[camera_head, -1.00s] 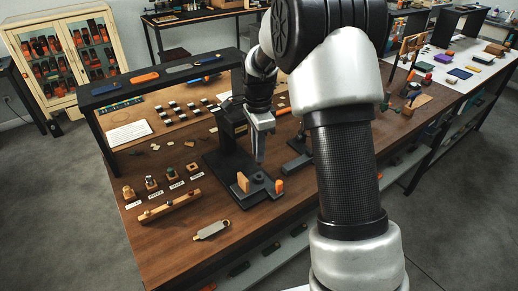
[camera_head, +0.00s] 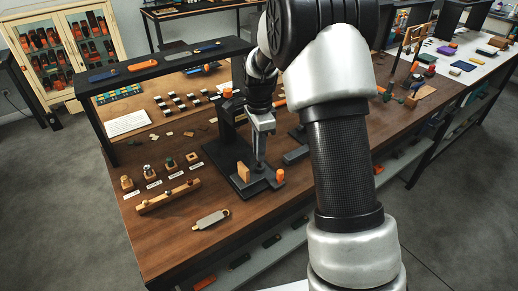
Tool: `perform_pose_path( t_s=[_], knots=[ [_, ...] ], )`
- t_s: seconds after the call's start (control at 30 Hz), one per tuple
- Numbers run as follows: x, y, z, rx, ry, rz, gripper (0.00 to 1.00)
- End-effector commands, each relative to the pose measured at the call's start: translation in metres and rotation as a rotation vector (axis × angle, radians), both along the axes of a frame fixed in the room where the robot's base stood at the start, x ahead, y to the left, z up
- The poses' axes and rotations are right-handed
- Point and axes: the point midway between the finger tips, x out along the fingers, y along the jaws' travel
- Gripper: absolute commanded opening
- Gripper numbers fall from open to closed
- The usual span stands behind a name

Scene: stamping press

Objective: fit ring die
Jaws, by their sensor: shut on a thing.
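The black stamping press (camera_head: 229,150) stands on the wooden bench, its flat base (camera_head: 224,169) towards me. My gripper (camera_head: 260,162) points down over the right part of this base, close above a round dark seat. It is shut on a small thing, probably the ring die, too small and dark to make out. Whether that thing touches the seat I cannot tell. Small wooden blocks with labels (camera_head: 149,172) stand in a row at the left; most carry a small die-like piece.
A tan upright block (camera_head: 243,173) and an orange knob (camera_head: 280,176) flank the seat closely. A wooden rail (camera_head: 168,197) and a metal tag (camera_head: 211,219) lie nearer the front. A black raised shelf (camera_head: 165,64) spans the back left.

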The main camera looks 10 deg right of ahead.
Motion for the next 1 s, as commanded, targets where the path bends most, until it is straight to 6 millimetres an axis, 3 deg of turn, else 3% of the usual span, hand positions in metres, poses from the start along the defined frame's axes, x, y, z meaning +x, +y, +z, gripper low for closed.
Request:
perform_pose_path(
  t_s=[0.47,1.0],
  knots=[
    [0.000,0.000,-0.001,0.000,0.000,0.000,0.00],
    [0.000,0.000,-0.016,0.000,0.001,0.000,0.00]
  ],
)
